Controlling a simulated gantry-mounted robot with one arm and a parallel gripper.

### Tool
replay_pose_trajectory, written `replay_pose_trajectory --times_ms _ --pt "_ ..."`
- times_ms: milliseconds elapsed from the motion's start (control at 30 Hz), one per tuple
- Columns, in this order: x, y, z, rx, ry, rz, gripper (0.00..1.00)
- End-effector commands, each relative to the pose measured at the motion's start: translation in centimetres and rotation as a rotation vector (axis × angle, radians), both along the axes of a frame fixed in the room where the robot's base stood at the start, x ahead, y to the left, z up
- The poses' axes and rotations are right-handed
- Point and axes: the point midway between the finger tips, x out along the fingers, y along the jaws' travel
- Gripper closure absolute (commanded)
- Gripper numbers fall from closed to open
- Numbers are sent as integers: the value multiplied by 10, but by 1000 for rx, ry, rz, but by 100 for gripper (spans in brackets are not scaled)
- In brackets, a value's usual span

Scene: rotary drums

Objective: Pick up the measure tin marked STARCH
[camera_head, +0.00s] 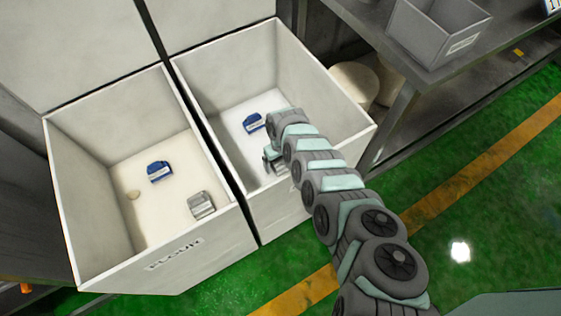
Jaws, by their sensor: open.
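A blue tin (254,123) with a pale label lies in the right bin, near my arm. A second blue tin (160,171) and a grey tin (201,205) lie in the left bin. The writing on all of these tins is too small to read, so I cannot tell which is marked STARCH. My gripper (268,163) is open inside the right bin, below the blue tin in the picture and apart from it. My arm hides part of this bin's floor and front wall; I cannot tell whether anything lies between the fingers.
The left bin (107,275) is marked FLOUR. The right bin (281,212) stands beside it, its label not visible. Both have tall walls and pale contents. A grey box (440,32) stands on a shelf at upper right.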

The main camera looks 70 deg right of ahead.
Motion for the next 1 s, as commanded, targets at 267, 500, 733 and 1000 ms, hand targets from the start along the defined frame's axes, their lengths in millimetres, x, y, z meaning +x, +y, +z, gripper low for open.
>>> replay_pose_trajectory --times_ms 267,500,733,1000 --pt "0 0 0 -1 -1 0 10" --pt "1 0 0 -1 -2 0 29" --pt "0 0 -1 -1 -2 0 48" --pt "0 0 -1 -1 -2 0 70"
